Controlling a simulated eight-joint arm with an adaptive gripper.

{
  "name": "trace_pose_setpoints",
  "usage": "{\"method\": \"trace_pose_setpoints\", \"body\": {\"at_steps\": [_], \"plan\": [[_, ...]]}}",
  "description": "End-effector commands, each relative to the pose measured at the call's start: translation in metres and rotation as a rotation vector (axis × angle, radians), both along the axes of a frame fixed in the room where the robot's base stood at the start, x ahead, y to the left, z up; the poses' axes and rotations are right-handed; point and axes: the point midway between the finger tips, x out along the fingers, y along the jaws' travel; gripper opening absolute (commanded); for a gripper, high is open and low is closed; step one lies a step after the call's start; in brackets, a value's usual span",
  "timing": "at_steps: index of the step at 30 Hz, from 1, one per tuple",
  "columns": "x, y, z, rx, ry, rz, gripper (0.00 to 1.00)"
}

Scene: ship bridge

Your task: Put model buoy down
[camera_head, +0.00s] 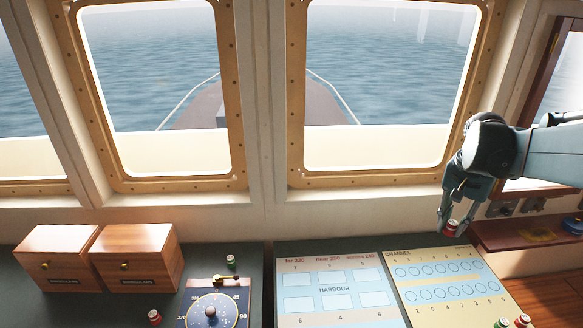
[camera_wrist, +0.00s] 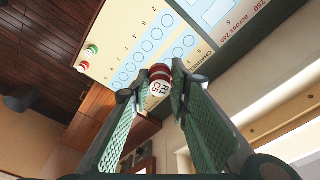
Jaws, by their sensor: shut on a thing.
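My gripper (camera_head: 456,222) is at the right of the console, shut on a red model buoy (camera_head: 449,228). The buoy is over the far edge of the cream and blue CHANNEL board (camera_head: 446,281), which has two rows of circles. The board also shows in the wrist view (camera_wrist: 133,50). I cannot tell how high the buoy is above it. No buoy stands on the circles I can see.
The HARBOUR board (camera_head: 333,316) lies to the left. A green buoy (camera_head: 501,322) and a red buoy (camera_head: 522,321) stand at the front right. Another green buoy (camera_head: 231,261) and red buoy (camera_head: 154,317) flank a dial (camera_head: 211,311). Wooden drawer boxes (camera_head: 137,258) and a right-hand shelf (camera_head: 520,233) are nearby.

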Motion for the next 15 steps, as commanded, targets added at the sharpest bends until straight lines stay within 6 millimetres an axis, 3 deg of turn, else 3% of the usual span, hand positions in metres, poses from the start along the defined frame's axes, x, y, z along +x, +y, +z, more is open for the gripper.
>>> {"method": "trace_pose_setpoints", "body": {"at_steps": [15], "plan": [[0.074,0.099,0.004,0.000,0.000,0.168,0.13]]}}
